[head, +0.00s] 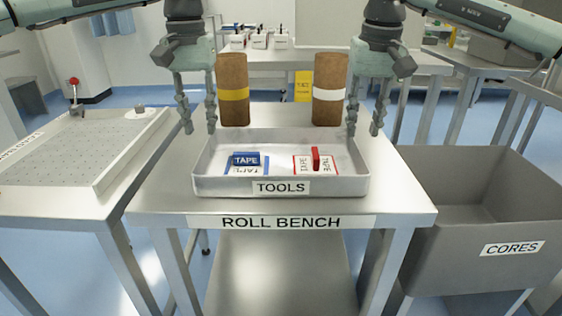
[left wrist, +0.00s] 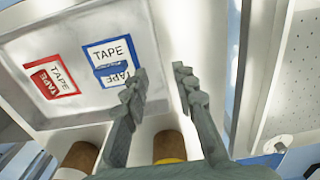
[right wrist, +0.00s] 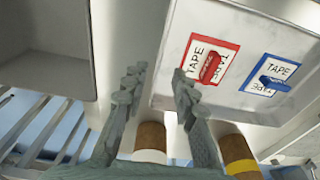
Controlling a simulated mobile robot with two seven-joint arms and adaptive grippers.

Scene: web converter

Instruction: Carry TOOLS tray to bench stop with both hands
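The TOOLS tray (head: 220,187) is a shallow grey metal tray lying flat on the roll bench (head: 400,205). Inside it are a blue tape piece (head: 245,159) on a blue-framed TAPE mark and a red tape piece (head: 315,158) on a red-framed one. My left gripper (head: 199,130) is open and empty at the tray's left wall, near the back corner; in the left wrist view its fingers (left wrist: 160,82) appear on either side of the wall. My right gripper (head: 364,132) is open likewise at the right wall, also in the right wrist view (right wrist: 157,84). Contact cannot be told.
Two brown rolls, one yellow-banded (head: 233,75) and one white-banded (head: 330,75), stand behind the tray. A grey CORES bin (head: 450,210) is at the right. A table with a perforated plate (head: 75,145) is at the left. Bench surface is bare beside the tray.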

